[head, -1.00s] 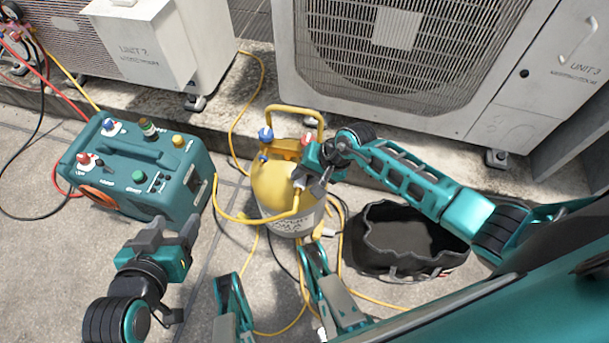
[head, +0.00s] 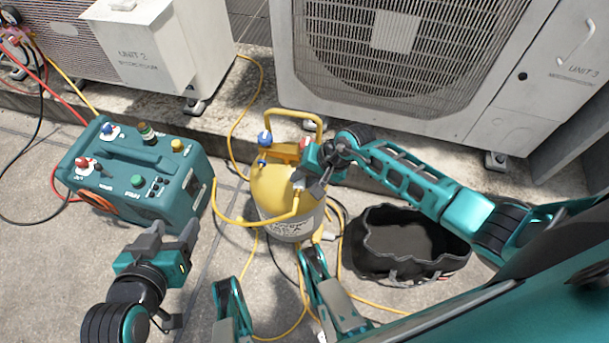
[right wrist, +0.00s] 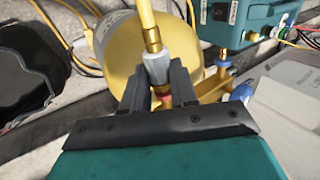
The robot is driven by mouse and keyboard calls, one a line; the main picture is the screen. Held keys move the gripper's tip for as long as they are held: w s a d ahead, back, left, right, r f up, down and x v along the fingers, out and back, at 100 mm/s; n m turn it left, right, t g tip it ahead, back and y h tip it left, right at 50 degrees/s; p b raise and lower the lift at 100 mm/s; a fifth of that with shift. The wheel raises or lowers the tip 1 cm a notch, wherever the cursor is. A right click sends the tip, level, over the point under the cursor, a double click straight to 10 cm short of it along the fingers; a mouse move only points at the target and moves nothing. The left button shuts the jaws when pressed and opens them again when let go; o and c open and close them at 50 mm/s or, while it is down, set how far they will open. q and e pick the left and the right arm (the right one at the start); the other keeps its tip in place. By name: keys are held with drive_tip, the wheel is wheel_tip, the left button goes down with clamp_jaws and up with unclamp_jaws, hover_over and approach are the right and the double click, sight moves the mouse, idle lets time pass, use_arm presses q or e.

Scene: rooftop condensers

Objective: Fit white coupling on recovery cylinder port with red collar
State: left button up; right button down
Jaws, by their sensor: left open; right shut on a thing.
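The yellow recovery cylinder (head: 272,195) stands upright in the middle of the head view, with a blue valve knob and a second, red one partly hidden behind my right gripper. My right gripper (head: 300,183) is at the cylinder's top right side. In the right wrist view, my right gripper (right wrist: 158,88) is shut on the white coupling (right wrist: 155,68), which has a brass end and a yellow hose. A red collar (right wrist: 163,100) shows just beyond the coupling, between the fingers; I cannot tell whether they touch. My left gripper (head: 174,236) is open and empty, in front of the teal machine.
The teal recovery machine (head: 140,170) stands left of the cylinder. A black open bag (head: 370,255) lies to its right. Yellow hoses (head: 232,219) loop around the cylinder. Condenser units (head: 390,60) stand behind on a concrete ledge.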

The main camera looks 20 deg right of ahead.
drive_tip(key=shift+w+d, duration=0.3)
drive_tip(key=shift+w, duration=0.15)
idle(0.5)
drive_tip(key=c, duration=0.8)
unclamp_jaws()
drive_tip(key=s+a+p, duration=0.3)
drive_tip(key=s+a, duration=0.1)
drive_tip(key=s, duration=0.2)
drive_tip(key=shift+s+p, duration=0.3)
drive_tip(key=shift+p, duration=0.05)
